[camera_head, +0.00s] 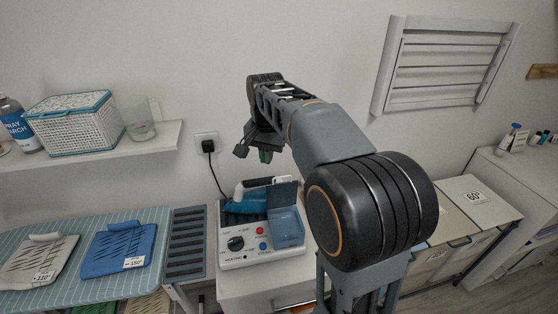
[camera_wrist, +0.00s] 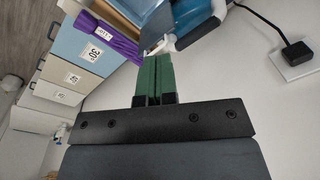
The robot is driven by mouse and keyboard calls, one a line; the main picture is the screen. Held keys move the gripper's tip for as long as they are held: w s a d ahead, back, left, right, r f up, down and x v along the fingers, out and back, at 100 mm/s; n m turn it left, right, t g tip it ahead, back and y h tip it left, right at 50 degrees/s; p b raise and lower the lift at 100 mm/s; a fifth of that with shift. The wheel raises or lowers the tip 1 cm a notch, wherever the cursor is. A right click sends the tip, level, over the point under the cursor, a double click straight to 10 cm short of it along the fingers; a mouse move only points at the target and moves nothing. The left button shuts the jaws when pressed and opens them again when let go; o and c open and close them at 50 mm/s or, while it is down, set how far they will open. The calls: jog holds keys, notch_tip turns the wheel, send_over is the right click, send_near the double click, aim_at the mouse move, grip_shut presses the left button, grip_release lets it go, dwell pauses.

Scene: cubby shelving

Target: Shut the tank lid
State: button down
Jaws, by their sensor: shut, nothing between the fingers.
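The tank lid (camera_head: 283,195) is a grey-blue flap standing raised at the back of the tank, so the tank looks open. My gripper (camera_head: 265,156) is above and behind the station, up and left of the lid, apart from it. In the wrist view, the green fingers of my gripper (camera_wrist: 155,62) are together and empty. The station shows only partly beyond them.
A black plug (camera_head: 208,146) and cord are on the wall. The ironing board (camera_head: 176,222) lies left. Labelled bins (camera_head: 474,197) stand right. A shelf (camera_head: 120,142) holds a basket.

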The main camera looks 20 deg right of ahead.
jog(key=w+d+r+m+g+p, duration=0.25)
jog(key=w+d+m, duration=0.3)
jog(key=w, duration=0.45)
jog(key=m+g+y+b, duration=0.1)
jog(key=m+g+b, duration=0.1)
jog(key=m, duration=0.4)
send_near(281, 184)
jog(key=w+d+f, duration=0.1)
jog(key=w+f, duration=0.2)
jog(key=f, duration=0.1)
jog(key=shift+s+a+f, duration=0.15)
jog(key=shift+s+a, duration=0.05)
jog(key=shift+s, duration=0.75)
jog(key=shift+s+a+f, duration=0.15)
jog(key=shift+s+a, duration=0.05)
jog(key=shift+s, duration=0.7)
